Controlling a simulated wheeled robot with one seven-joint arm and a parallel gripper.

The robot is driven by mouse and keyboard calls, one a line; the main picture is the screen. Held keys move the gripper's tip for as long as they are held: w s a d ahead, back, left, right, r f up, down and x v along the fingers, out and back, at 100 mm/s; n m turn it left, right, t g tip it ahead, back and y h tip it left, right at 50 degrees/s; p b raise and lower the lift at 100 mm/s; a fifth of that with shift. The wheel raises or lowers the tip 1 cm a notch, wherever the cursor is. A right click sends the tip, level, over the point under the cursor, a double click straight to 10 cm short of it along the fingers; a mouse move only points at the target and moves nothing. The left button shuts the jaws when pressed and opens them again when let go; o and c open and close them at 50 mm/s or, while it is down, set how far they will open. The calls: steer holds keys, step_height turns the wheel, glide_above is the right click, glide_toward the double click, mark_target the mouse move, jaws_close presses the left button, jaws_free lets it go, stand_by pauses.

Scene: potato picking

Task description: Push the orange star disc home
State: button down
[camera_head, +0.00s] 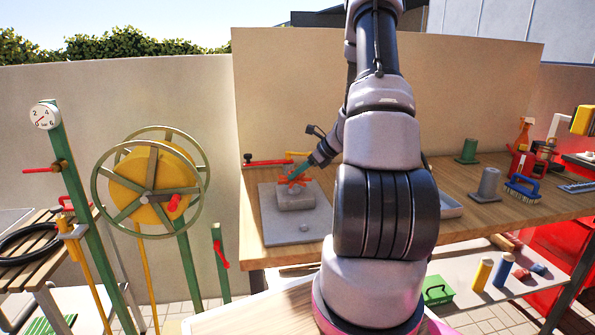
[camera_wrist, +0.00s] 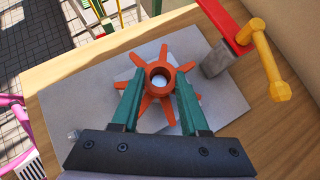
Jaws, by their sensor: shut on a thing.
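The orange star disc (camera_wrist: 133,60) has several arms and a raised round hub with a pale centre. It shows small in the head view (camera_head: 294,179), on top of a grey block (camera_head: 296,199). My gripper (camera_wrist: 160,88) has its two green fingers shut on the hub, one on each side. In the head view my gripper (camera_head: 291,174) reaches down to the disc from the upper right. I cannot tell how far down the disc sits on the block. The disc's near arms are partly hidden by the fingers.
A grey plate (camera_head: 275,228) lies under the block on the wooden bench. A red and yellow handle (camera_wrist: 266,57) on a grey block stands close to the plate's upper right. A grey cylinder (camera_head: 488,184) and a blue brush (camera_head: 522,189) lie farther right.

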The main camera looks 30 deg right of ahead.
mark_target(300, 178)
steer(key=shift+f, duration=1.6)
steer(key=shift+c, duration=1.7)
jaws_free()
steer(key=shift+d, duration=0.1)
steer(key=v, duration=1)
steer(key=shift+s+r, duration=0.2)
steer(key=shift+s, duration=0.05)
steer(key=shift+d, duration=0.1)
